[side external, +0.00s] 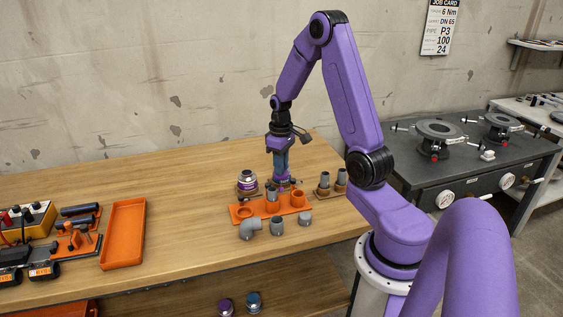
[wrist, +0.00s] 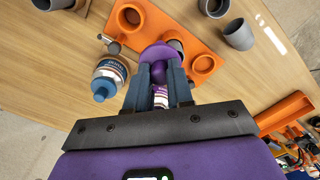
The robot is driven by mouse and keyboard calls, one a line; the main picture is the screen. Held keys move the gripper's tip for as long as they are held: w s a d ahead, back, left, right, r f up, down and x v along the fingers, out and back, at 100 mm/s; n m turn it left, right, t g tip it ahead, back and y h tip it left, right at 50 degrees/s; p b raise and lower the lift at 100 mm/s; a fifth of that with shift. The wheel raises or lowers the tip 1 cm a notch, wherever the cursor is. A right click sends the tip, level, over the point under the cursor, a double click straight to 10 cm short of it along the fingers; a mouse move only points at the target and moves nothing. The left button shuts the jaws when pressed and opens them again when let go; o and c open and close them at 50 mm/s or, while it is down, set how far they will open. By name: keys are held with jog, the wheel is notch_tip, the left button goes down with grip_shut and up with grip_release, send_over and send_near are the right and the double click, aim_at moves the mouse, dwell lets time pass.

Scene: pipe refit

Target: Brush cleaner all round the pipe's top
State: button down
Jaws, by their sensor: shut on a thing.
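My gripper (side external: 283,180) points down over the back of the orange fixture (wrist: 150,22). In the wrist view, my gripper (wrist: 158,78) is shut on a purple cap (wrist: 160,54). Any brush under the cap is hidden. A short grey pipe (side external: 272,193) stands upright in the fixture's middle socket. The cap partly covers this pipe (wrist: 176,45) in the wrist view; I cannot tell whether they touch. A blue-capped can (wrist: 108,75) stands beside my fingers in the wrist view.
Grey fittings, including an elbow (side external: 250,229) and a coupling (side external: 277,226), stand in front of the fixture. Grey pipe pieces (side external: 323,183) stand to its right. An empty orange tray (side external: 123,235) lies left, with bare wood between it and the fixture.

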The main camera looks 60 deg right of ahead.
jog(key=shift+w+a+f, duration=0.15)
jog(key=shift+w+a, duration=0.05)
jog(key=shift+a, duration=0.05)
dwell(0.3)
jog(key=shift+w+d, duration=0.1)
jog(key=shift+w, duration=0.05)
jog(key=shift+w+d, duration=0.2)
jog(key=shift+w, duration=0.05)
jog(key=shift+w, duration=0.3)
dwell(0.4)
jog(key=shift+w, duration=0.15)
jog(key=shift+w, duration=0.45)
dwell(0.3)
jog(key=shift+w+a, duration=0.15)
jog(key=shift+w+a, duration=0.1)
jog(key=shift+w, duration=0.1)
